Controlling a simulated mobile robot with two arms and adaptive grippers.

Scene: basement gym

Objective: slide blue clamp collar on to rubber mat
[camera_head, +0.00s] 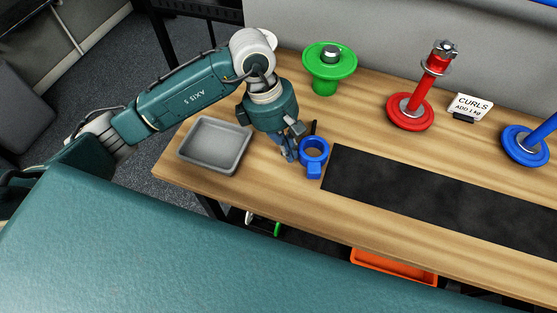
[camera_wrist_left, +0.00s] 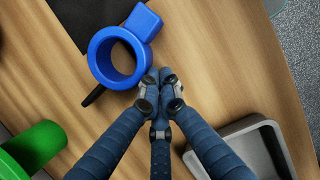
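The blue clamp collar (camera_head: 314,171) lies on the wooden bench at the left end of the black rubber mat (camera_head: 430,196). In the left wrist view the collar (camera_wrist_left: 98,62) shows as a ring with a square tab, and the tab lies over or against the edge of the mat (camera_wrist_left: 82,22). My left gripper (camera_head: 289,155) is low beside the collar, on its left. Its fingers (camera_wrist_left: 160,80) are drawn together and empty, with the tips at the ring's outer side. I cannot tell if they touch it. My right gripper is not in view.
A grey tray (camera_head: 183,150) stands left of my left gripper. Behind are a green spool (camera_head: 322,72), a red stand (camera_head: 408,122), a white sign (camera_head: 470,106) and a blue stand (camera_head: 520,150). A thin black object (camera_wrist_left: 93,96) lies by the collar. The mat is bare.

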